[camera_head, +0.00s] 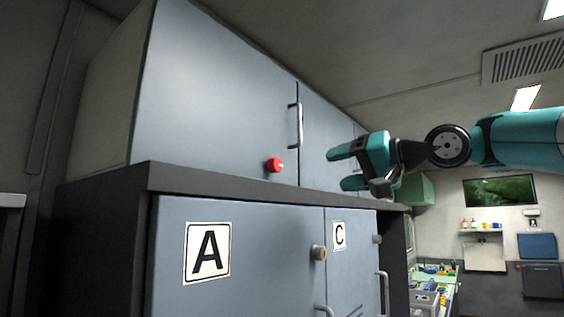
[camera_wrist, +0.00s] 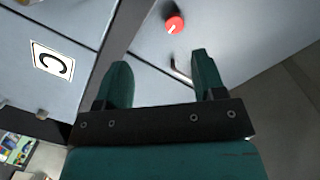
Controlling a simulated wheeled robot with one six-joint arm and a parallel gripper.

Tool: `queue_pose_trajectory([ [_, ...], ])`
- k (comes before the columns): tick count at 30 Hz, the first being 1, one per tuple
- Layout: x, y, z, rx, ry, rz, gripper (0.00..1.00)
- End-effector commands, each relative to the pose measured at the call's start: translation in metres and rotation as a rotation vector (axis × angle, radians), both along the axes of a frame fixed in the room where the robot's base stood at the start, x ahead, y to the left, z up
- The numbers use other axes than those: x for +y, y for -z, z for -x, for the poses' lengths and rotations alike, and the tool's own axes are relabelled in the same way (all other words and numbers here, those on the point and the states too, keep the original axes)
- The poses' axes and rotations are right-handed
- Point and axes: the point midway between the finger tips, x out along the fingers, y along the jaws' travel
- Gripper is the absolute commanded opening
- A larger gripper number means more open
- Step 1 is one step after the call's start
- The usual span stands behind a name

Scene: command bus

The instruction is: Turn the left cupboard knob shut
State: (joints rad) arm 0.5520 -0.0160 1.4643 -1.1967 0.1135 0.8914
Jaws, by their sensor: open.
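A round red knob (camera_head: 274,165) sits low on the grey upper left cupboard door (camera_head: 215,95), near a vertical bar handle (camera_head: 295,125). The red knob also shows in the wrist view (camera_wrist: 174,24), with a white mark on its face, beyond my fingertips. My gripper (camera_head: 342,169) is open and empty, to the right of the knob and apart from it. In the wrist view my two green fingers (camera_wrist: 161,62) stand wide apart with nothing between them. The upper right door (camera_head: 327,140) is partly hidden behind my gripper.
A dark ledge (camera_head: 250,190) runs below the upper doors. Lower doors carry labels A (camera_head: 207,252) and C (camera_head: 339,236), with a brass-coloured knob (camera_head: 319,253) between them. A cluttered counter (camera_head: 436,280) stands at the back right. Open room lies right of the cupboards.

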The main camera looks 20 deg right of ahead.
Motion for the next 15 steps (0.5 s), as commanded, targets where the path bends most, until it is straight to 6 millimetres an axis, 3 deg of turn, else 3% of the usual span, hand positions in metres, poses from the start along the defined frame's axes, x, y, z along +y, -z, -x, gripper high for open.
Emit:
queue_pose_trajectory([
  [1, -0.011, -0.014, 0.002, -0.023, 0.008, -0.019, 0.63],
  [5, -0.017, -0.03, 0.004, -0.049, 0.004, -0.047, 0.63],
  [10, -0.005, -0.033, -0.013, -0.048, 0.0, -0.053, 0.63],
  [15, 0.019, -0.034, -0.044, -0.046, -0.002, -0.05, 0.63],
])
